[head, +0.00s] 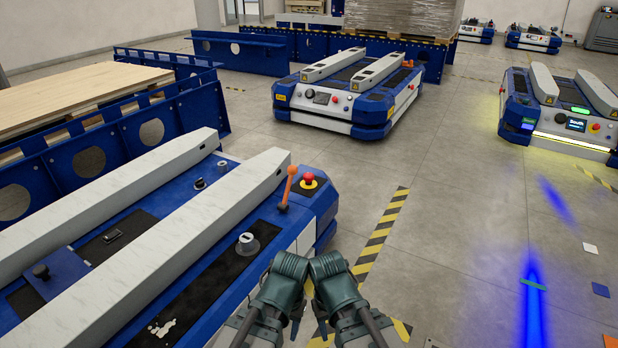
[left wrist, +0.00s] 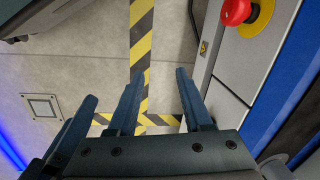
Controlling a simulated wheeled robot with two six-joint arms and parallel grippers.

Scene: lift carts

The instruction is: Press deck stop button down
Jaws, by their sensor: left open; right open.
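An orange-topped lever (head: 287,187) stands just left of the button. Two pale rails (head: 175,225) run along the deck, with a grey knob (head: 247,243) nearby. Yellow-black floor tape (head: 383,228) lies right of the cart. Other carts (head: 350,90) stand farther back; floor between is open.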

